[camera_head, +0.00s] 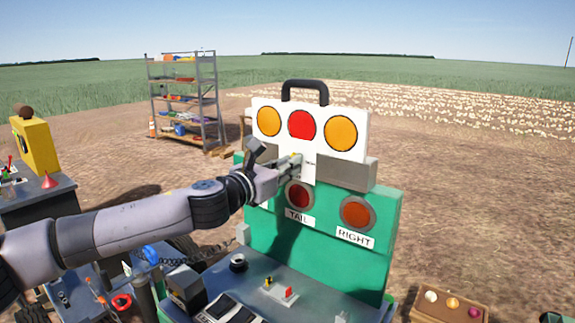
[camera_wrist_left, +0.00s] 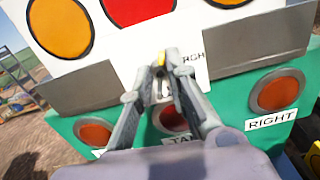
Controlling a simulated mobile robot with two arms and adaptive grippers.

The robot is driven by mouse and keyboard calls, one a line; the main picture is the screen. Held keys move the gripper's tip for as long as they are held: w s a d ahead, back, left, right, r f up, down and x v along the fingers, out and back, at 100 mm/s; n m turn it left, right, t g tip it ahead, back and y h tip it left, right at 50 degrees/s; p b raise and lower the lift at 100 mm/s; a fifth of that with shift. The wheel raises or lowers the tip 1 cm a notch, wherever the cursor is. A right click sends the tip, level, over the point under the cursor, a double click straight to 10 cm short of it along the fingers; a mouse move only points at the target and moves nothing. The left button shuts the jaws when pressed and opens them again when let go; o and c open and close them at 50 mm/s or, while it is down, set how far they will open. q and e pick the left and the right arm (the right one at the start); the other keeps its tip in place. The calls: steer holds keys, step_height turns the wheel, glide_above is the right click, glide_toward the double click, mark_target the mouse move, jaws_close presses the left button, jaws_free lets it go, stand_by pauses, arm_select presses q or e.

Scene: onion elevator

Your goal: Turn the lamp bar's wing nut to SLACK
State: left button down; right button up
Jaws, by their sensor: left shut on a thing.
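The lamp bar (camera_head: 349,110) is a white board with two orange lamps, a red lamp between them and a black handle on top. It stands upright on the green panel (camera_head: 262,232). My left gripper (camera_head: 297,160) reaches in from the left at the lower middle of the bar. I cannot read which way the nut points. My right gripper is not in view.
Grey blocks (camera_head: 346,173) flank the bar's lower part. Red lamps marked TAIL (camera_head: 299,195) and RIGHT (camera_head: 356,212) sit in the green panel below. A console with switches (camera_head: 281,291) is in front. A wooden crate (camera_head: 449,306) stands at lower right, shelves (camera_head: 184,100) behind.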

arm_select(q)
steer(key=shift+f+m, duration=0.2)
steer(key=shift+m, duration=15.2)
steer(key=shift+f, duration=0.15)
steer(key=c, duration=1.9)
jaws_free()
steer(key=o, duration=0.3)
steer(key=shift+r, duration=0.25)
steer(key=shift+o, duration=0.2)
